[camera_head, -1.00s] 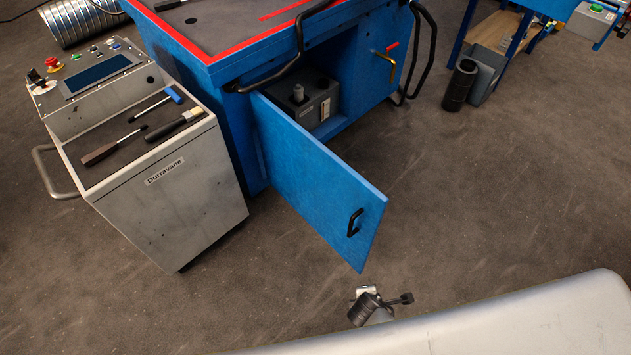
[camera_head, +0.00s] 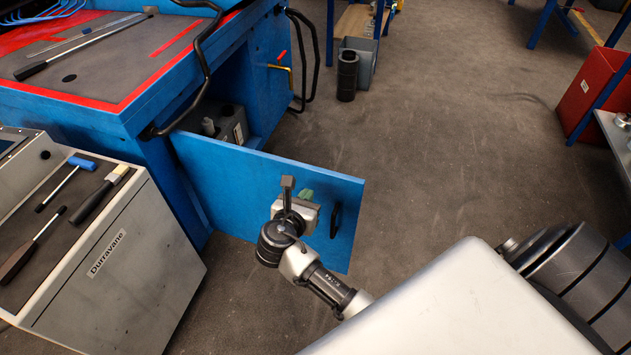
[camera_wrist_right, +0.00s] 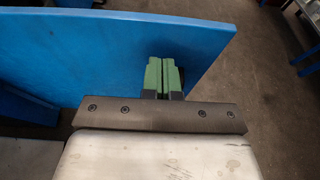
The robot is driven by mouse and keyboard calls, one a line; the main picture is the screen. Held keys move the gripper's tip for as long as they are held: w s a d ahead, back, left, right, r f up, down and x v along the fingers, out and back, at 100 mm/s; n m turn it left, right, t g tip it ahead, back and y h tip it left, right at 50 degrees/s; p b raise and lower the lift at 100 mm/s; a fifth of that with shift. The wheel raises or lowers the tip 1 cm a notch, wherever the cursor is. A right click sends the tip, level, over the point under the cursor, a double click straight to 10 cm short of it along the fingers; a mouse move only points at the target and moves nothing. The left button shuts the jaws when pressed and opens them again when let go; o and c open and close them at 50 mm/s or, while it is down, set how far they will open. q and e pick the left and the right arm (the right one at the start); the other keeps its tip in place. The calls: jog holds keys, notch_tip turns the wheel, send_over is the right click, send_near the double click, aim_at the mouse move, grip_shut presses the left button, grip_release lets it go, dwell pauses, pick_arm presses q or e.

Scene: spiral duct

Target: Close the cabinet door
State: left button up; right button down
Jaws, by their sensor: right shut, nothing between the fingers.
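The blue cabinet door (camera_head: 225,180) stands open, swung out from the blue cabinet (camera_head: 255,75). It carries a black handle (camera_head: 335,220) near its free edge. My right gripper (camera_head: 305,197) is in front of the door's outer face, just left of the handle. In the right wrist view its green fingertips (camera_wrist_right: 164,75) are shut together with nothing between them, close against the blue door panel (camera_wrist_right: 110,50). I cannot tell whether they touch it. My left gripper is out of view.
A grey Durravane cart (camera_head: 120,255) with tools on top stands left of the door. A grey box (camera_head: 228,125) sits inside the cabinet. A black cylinder (camera_head: 347,75) and a red bin (camera_head: 595,95) stand farther back. The floor right of the door is clear.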

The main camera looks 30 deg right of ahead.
aim_at(320, 174)
jog(key=x, duration=0.4)
jog(key=b+x, duration=0.1)
jog(key=x, duration=0.1)
jog(key=shift+w+d+r, duration=0.1)
jog(key=shift+r, duration=0.2)
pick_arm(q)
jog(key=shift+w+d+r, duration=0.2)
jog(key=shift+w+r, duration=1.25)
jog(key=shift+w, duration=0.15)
pick_arm(e)
jog(key=shift+w+d, duration=0.4)
jog(key=shift+d, duration=0.05)
